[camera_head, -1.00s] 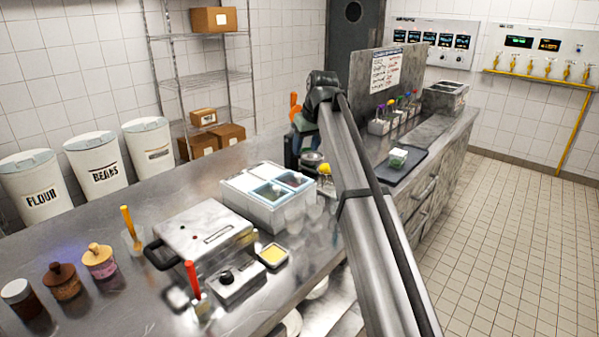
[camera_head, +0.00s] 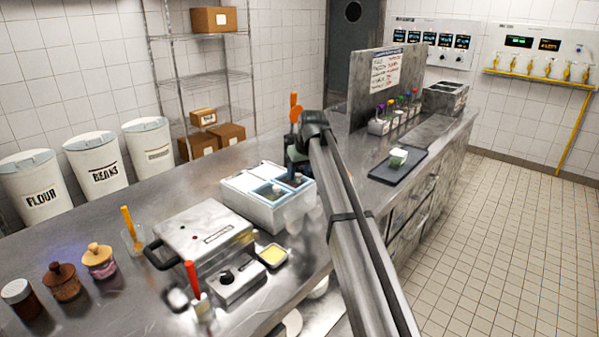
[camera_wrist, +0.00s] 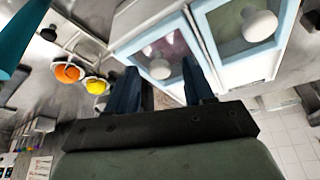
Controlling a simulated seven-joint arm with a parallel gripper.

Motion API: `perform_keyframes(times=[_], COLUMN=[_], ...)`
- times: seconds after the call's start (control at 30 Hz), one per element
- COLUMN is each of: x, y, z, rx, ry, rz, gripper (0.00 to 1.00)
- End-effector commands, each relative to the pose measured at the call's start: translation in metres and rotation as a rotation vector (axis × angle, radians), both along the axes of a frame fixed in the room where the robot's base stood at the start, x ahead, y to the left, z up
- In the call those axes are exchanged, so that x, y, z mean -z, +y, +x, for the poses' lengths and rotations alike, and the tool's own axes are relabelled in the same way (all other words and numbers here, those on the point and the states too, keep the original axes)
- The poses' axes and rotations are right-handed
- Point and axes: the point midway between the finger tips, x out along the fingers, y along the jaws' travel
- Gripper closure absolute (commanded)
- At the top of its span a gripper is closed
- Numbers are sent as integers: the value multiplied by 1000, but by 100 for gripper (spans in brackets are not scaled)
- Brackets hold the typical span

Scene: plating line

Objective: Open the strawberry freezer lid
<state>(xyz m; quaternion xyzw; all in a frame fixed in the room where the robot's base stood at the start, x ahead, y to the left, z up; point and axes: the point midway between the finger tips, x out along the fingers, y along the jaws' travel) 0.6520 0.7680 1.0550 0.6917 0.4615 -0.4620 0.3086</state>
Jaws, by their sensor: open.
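The freezer (camera_head: 262,213) is a white box on the counter with two blue-rimmed, see-through lids, both closed. In the wrist view, one lid (camera_wrist: 190,72) has a white knob (camera_wrist: 160,68) and a reddish-dark tint beneath. The other lid (camera_wrist: 225,17) has a white knob (camera_wrist: 259,25) and looks grey-green. I cannot tell for certain which covers strawberry. My gripper (camera_wrist: 163,80) is open, its two dark fingers apart on either side of the nearer knob in the picture. Contact is not clear.
A waffle iron (camera_head: 200,238) stands left of the freezer. Clear cups (camera_head: 300,212) stand in front of it. A dark tray (camera_head: 385,172) is to the right.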

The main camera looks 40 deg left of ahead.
Motion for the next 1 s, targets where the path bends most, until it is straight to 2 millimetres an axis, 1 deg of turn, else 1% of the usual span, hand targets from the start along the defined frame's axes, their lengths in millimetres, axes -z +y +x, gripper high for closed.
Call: perform_keyframes(times=[0.17, 0.2, 0.73, 1.0], x=[0, 0, 0, 0], y=[0, 0, 0, 0], z=[0, 0, 0, 0], rx=[0, 0, 0, 0], ry=[0, 0, 0, 0], rz=[0, 0, 0, 0], gripper=[48, 50, 100, 100])
